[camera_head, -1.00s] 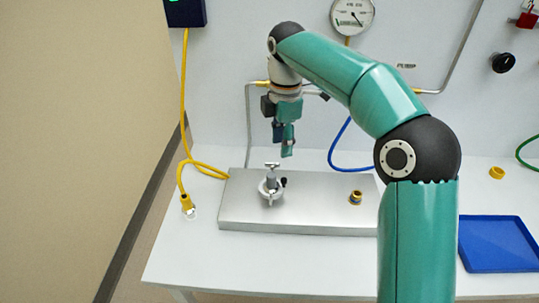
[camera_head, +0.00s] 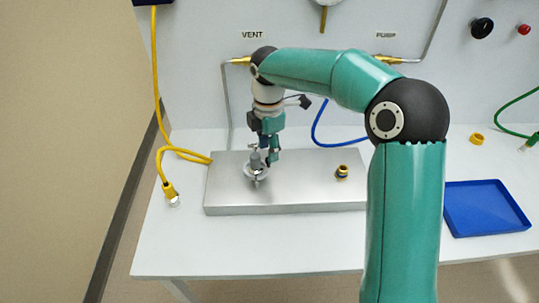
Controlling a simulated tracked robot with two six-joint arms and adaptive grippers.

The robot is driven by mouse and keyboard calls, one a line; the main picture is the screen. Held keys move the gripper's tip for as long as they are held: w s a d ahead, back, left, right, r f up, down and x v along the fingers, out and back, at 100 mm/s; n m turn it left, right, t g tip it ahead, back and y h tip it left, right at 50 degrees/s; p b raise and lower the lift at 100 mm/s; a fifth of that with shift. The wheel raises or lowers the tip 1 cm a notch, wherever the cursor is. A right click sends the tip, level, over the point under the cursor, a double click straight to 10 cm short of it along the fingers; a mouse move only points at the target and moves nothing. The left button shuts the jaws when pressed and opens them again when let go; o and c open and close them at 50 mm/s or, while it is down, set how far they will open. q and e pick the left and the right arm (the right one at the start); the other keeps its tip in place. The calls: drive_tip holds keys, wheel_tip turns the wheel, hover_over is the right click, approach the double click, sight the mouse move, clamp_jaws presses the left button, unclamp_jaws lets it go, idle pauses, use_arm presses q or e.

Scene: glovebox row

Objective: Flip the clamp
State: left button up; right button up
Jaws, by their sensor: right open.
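The clamp (camera_head: 257,172) is a small silver metal fitting with a ring-shaped base and an upright part with a crosspiece. It stands on the left half of a grey metal plate (camera_head: 310,194). My right gripper (camera_head: 270,158) points down just behind and beside the upright part of the clamp. Its fingers are open and partly hidden by the clamp, and I cannot tell whether they touch it. My left gripper does not show.
A yellow-and-dark ring fitting (camera_head: 342,172) sits on the plate's right half. A blue tray (camera_head: 487,208) and a yellow ring (camera_head: 477,139) lie to the right. A yellow cable (camera_head: 158,120) ends in a plug at the left. The white table (camera_head: 300,247) is clear in front.

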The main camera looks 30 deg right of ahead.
drive_tip(key=shift+s+f, duration=0.1)
drive_tip(key=shift+f, duration=1.55)
